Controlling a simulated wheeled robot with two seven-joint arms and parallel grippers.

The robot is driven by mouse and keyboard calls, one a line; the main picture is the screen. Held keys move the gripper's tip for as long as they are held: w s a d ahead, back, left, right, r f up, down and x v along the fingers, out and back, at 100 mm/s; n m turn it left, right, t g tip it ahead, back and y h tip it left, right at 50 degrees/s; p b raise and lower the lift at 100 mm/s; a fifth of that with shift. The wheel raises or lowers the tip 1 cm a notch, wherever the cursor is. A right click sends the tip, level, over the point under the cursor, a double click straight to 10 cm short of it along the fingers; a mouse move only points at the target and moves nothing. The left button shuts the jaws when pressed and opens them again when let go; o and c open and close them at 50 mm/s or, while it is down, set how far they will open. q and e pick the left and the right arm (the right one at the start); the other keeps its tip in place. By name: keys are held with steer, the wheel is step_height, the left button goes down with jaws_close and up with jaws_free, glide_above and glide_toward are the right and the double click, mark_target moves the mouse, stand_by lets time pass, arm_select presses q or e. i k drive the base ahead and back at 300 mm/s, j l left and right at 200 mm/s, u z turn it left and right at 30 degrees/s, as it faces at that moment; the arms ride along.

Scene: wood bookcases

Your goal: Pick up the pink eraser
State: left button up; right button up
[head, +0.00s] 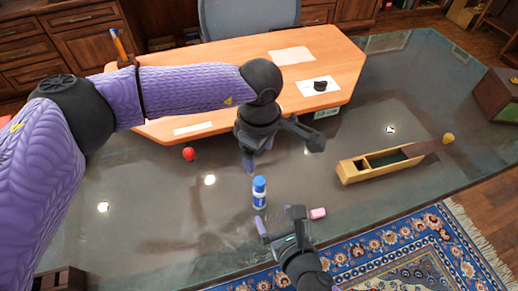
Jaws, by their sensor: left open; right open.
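A small pink eraser (317,213) lies on the dark glossy tabletop (130,205) near its front edge. My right gripper (279,222) comes in from the bottom, just left of the eraser. It is open and appears empty. It does not visibly touch the eraser. My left gripper (280,155) hangs higher up, above and left of the eraser, with its fingers spread and nothing between them. The eraser is in plain sight.
A blue and white bottle (259,194) stands left of the eraser. A long wooden box (378,164) lies to the right. A red ball (188,154) rests farther left. An orange wooden desk section (215,55) with papers is behind. A patterned rug (400,250) covers the floor in front.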

mark_target(321, 213)
steer(key=k+l, duration=0.3)
steer(key=k, duration=0.15)
steer(key=k+l, duration=0.25)
steer(key=k, duration=0.25)
